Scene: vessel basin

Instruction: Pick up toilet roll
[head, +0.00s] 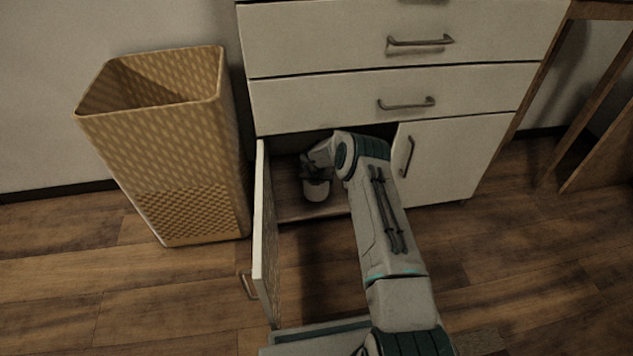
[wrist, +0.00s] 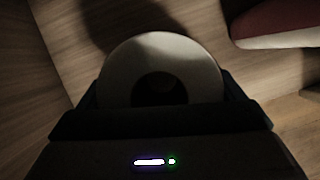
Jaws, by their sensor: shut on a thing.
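A white toilet roll (head: 316,190) is inside the open lower compartment of the white cabinet (head: 467,150), near its front edge. In the wrist view the toilet roll (wrist: 160,62) shows its round end with a dark core hole, between the dark fingers of my gripper (wrist: 160,100). My gripper (head: 312,172) reaches into the compartment from above the roll and is shut on it. The fingertips are small and dark in the head view. I cannot tell whether the roll touches the shelf.
The open cabinet door (head: 266,230) stands just left of my arm. A tall woven basket (head: 175,150) stands left of the cabinet. A red and white thing (wrist: 280,22) lies at the upper right of the wrist view. Two closed drawers are above the compartment.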

